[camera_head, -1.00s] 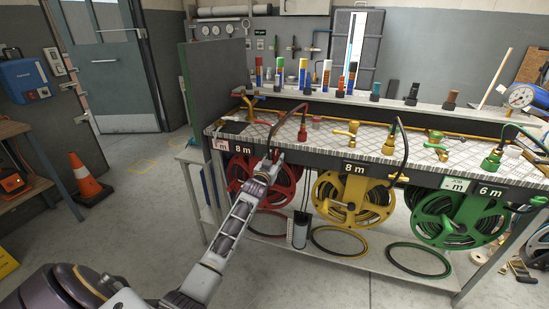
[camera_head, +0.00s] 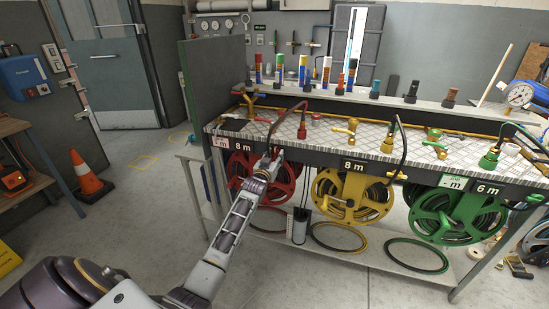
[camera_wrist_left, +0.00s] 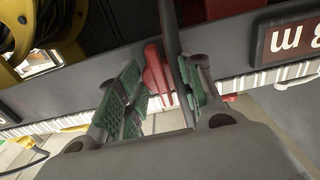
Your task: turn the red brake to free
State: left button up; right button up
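The red hose reel (camera_head: 284,181) hangs under the left part of the bench, partly hidden by my left arm. My left gripper (camera_head: 271,158) is at the bench's front edge, just above this reel. In the left wrist view its two green-padded fingers (camera_wrist_left: 158,98) stand apart. A red lever-like part (camera_wrist_left: 155,72), which looks like the brake, shows between them, with a gap to the left pad. A dark hose (camera_wrist_left: 174,50) runs down close to the right finger. Contact with the red part cannot be made out. My right gripper is not in view.
A yellow reel (camera_head: 352,197) and a green reel (camera_head: 458,215) hang to the right. Taps and hoses crowd the bench top (camera_head: 335,143). A green panel (camera_head: 215,90) stands at the bench's left end. An orange cone (camera_head: 89,180) stands on open floor.

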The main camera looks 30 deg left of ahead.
pick_arm(q)
jog(key=o, duration=0.5)
jog(key=shift+c, duration=0.2)
jog(key=shift+s, duration=0.15)
jog(key=v, duration=1.1)
jog(key=shift+s, duration=0.35)
jog(key=shift+d+f, duration=0.1)
dwell(0.5)
